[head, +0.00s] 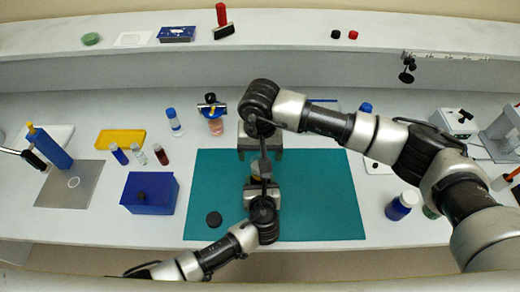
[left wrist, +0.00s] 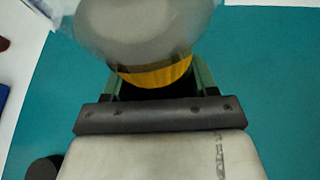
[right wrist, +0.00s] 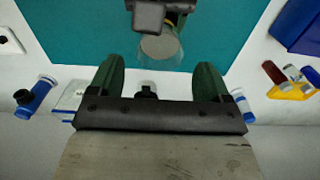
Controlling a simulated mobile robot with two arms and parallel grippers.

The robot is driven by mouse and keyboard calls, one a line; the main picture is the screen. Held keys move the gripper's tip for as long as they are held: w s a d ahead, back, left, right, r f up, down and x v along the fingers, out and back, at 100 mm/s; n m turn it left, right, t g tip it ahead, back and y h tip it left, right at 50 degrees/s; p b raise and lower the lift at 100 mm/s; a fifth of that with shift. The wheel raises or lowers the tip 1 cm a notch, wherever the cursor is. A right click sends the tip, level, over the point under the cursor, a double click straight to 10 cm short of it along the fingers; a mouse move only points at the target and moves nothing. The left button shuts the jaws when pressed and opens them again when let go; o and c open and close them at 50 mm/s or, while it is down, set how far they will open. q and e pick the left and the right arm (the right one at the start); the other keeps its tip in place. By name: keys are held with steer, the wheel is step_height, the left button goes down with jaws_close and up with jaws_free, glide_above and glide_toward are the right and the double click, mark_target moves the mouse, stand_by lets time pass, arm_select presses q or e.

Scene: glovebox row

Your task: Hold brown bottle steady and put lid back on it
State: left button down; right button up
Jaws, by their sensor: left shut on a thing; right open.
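The bottle (left wrist: 150,45) fills the top of the left wrist view, greyish and see-through with an amber band low down. It also shows in the right wrist view (right wrist: 160,48). My left gripper (head: 262,186) is shut on it over the teal mat, and hides much of it in the head view. The black round lid (head: 213,219) lies flat on the mat's front left part; it also shows in the left wrist view (left wrist: 45,170). My right gripper (head: 261,156) is open and empty, its fingers (right wrist: 158,75) behind the bottle and apart from it.
The teal mat (head: 325,205) is bare on its right side. A blue box (head: 150,192) stands left of it, with several vials and a yellow tray (head: 120,139) behind. A shelf runs along the back.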

step_height(320, 180, down, 8)
steer(key=shift+r, duration=0.1)
stand_by(0.4)
steer(key=c, duration=1)
steer(key=o, duration=1)
steer(key=shift+r, duration=2.3)
